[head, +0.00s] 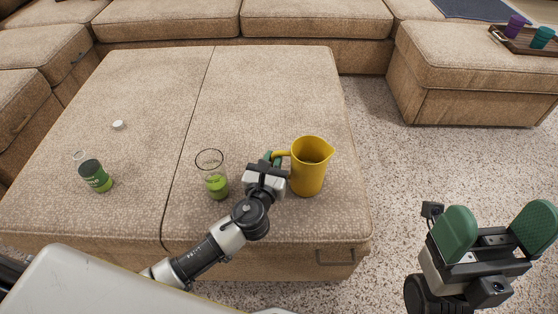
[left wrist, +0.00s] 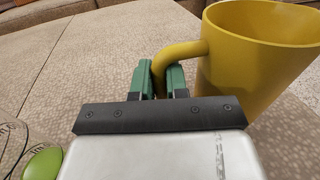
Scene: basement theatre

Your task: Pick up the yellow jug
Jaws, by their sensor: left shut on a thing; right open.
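The yellow jug (head: 310,166) stands upright on the right front part of the beige ottoman (head: 270,90), its handle to the left and its spout to the right. My left gripper (head: 274,160) is at the jug's handle. In the left wrist view, the green fingers of my left gripper (left wrist: 161,80) are shut on the handle of the yellow jug (left wrist: 255,60), one on each side. The lower part of the handle is hidden behind the gripper. My right gripper (head: 504,233) is open and empty over the carpet at the lower right.
A tray (head: 525,42) with cups sits on the right sofa section. Carpet (head: 400,170) is clear on the right.

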